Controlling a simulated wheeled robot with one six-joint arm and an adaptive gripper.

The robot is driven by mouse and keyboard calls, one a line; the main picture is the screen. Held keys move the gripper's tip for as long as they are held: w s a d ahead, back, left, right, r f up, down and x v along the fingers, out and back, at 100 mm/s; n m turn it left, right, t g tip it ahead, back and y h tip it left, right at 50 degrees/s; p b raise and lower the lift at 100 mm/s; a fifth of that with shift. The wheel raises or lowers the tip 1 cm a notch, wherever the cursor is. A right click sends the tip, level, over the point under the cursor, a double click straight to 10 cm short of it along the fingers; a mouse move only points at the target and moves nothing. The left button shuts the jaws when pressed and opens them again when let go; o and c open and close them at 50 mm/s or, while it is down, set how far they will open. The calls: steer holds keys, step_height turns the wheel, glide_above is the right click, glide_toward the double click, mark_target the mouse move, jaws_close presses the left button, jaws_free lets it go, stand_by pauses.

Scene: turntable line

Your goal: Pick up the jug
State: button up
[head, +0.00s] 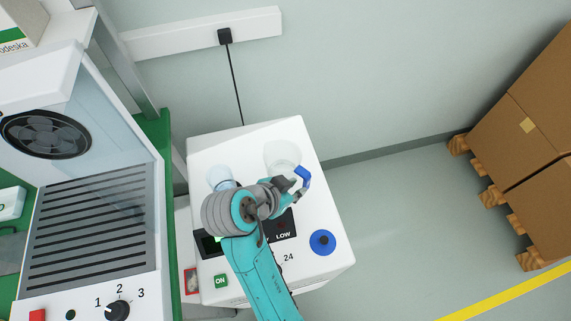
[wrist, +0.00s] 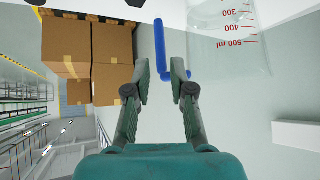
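The jug (head: 282,155) is clear, with a blue handle (head: 303,175), and stands on the white machine's top. In the wrist view the jug (wrist: 225,35) shows red volume marks at the upper right, and its blue handle (wrist: 160,50) lies at the gap between my fingertips. My gripper (head: 297,188) is beside the handle in the head view, partly hidden by my wrist. In the wrist view my gripper (wrist: 162,78) is open, with space around the handle and no clear grip on it.
A second clear vessel (head: 219,177) stands left of the jug on the white machine (head: 325,260), near my wrist. A blue knob (head: 322,242) is at its front right. A vented fume cabinet (head: 95,240) is on the left. Boxes (head: 515,130) stand on pallets at right; the floor between is clear.

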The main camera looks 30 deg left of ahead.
mark_target(307, 184)
steer(key=shift+x, duration=3.95)
steer(key=shift+s, duration=0.1)
steer(key=shift+c, duration=0.3)
jaws_close()
